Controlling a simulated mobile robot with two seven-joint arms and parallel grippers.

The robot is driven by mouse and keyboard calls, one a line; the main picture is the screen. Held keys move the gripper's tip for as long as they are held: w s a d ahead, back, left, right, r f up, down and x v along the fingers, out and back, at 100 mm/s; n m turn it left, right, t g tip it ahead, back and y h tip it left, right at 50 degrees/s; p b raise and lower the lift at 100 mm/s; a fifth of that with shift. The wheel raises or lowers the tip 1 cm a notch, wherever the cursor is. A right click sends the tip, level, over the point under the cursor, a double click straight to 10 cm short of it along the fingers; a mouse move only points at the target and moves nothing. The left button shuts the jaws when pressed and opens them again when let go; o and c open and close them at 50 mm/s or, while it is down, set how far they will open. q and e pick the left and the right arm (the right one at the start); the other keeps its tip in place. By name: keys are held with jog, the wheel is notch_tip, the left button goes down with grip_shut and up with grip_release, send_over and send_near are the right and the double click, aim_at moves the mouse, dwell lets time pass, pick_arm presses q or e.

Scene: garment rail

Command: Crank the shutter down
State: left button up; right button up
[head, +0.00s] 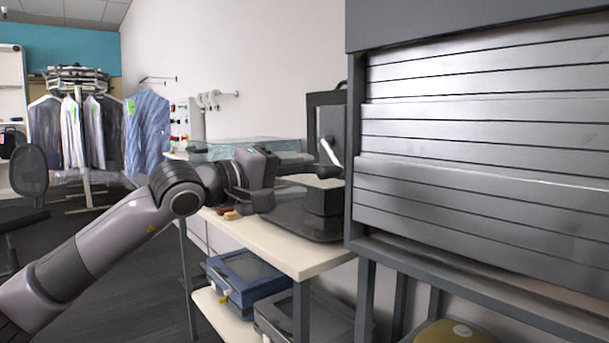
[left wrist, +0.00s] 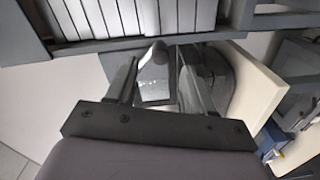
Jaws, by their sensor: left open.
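The grey slatted shutter (head: 470,195) hangs in its dark frame (head: 356,150) at the right of the head view. Its slats reach almost to the sill, with a narrow gap below. A small pale metal lever, apparently the crank (head: 330,152), stands at the frame's left side. My left gripper (head: 290,178) is close to it, to its left; the fingertips are hard to make out there. In the left wrist view my left gripper (left wrist: 158,85) is open, and a grey handle-like part (left wrist: 153,60) shows between its fingers. I cannot tell whether they touch. My right gripper is out of view.
A pale table (head: 290,255) with a dark machine (head: 310,222) stands under my left gripper. Blue and grey bins (head: 245,268) sit on its lower shelf. A garment rack (head: 75,150) stands far left.

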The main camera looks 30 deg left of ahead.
aim_at(319, 174)
pick_arm(q)
jog(key=n+p, duration=0.2)
jog(key=n, duration=0.8)
jog(key=n+p, duration=0.3)
jog(key=n, duration=0.7)
jog(key=shift+w+f+n+p, duration=0.15)
jog(key=shift+n+p, duration=0.2)
jog(key=shift+n, duration=0.05)
jog(key=shift+w+d, duration=0.1)
jog(key=shift+w, duration=0.35)
jog(key=shift+p+x, duration=0.55)
jog(key=shift+x, duration=2.55)
grip_shut()
